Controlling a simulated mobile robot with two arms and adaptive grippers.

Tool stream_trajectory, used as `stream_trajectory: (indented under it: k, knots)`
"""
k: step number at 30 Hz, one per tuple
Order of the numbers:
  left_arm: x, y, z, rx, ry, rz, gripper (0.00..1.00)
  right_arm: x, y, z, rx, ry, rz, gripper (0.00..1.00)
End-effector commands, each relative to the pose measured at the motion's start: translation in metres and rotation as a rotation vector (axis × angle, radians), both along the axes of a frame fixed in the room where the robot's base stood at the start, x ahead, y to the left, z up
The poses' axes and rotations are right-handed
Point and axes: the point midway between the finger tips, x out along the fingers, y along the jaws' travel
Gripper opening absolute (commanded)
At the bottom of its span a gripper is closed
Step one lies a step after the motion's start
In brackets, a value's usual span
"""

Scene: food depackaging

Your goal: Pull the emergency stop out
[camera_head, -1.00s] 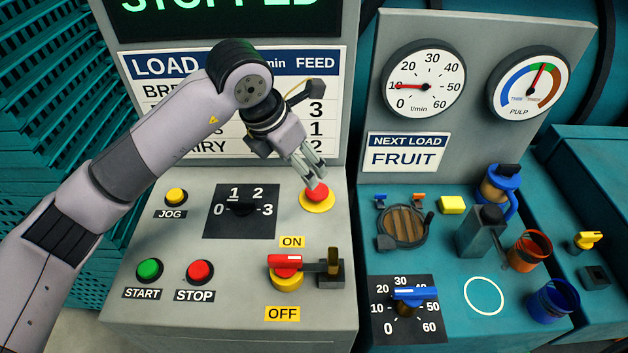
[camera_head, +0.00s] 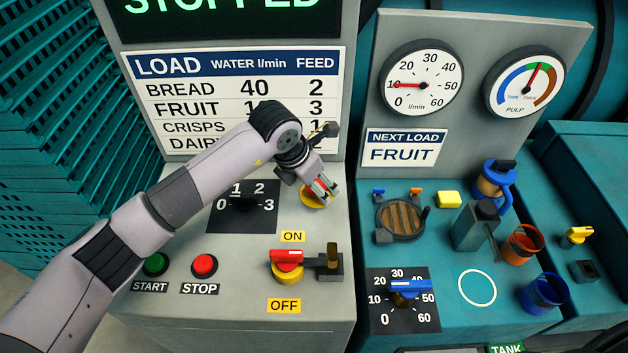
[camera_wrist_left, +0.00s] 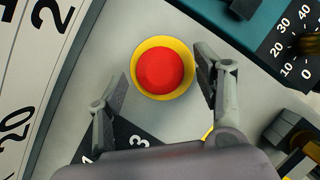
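The emergency stop (camera_head: 312,199) is a red round button on a yellow collar, at the upper right of the grey control panel. My left gripper (camera_head: 323,188) is over it in the head view and hides part of it. In the left wrist view the red head (camera_wrist_left: 160,70) sits between the two spread fingers, with a gap visible at least on the left side. The left gripper is open; I cannot tell if the right finger touches the collar. My right gripper is not in view.
The grey panel also bears a green START button (camera_head: 155,264), a red STOP button (camera_head: 204,265), a numbered dial (camera_head: 243,203) and a red ON/OFF lever (camera_head: 287,256). A dark screen (camera_head: 230,18) above reads STOPPED. A teal bench (camera_head: 455,290) with cups stands right.

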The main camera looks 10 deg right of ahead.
Motion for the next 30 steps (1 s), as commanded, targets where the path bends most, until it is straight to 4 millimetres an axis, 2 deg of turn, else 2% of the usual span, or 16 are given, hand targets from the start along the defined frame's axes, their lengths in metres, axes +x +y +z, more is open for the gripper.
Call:
stream_trajectory:
  k: [2, 26, 30]
  knots:
    - [0.0, 0.0001, 0.0002, 0.0, 0.0, 0.0, 0.55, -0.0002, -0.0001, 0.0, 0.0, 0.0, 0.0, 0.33]
    - [0.0001, 0.0004, 0.0006, 0.0, 0.0, 0.0, 0.02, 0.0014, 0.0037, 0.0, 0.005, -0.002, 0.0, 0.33]
    - [0.0001, 0.0004, 0.0006, 0.0, 0.0, 0.0, 0.0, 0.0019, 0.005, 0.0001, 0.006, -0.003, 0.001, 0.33]
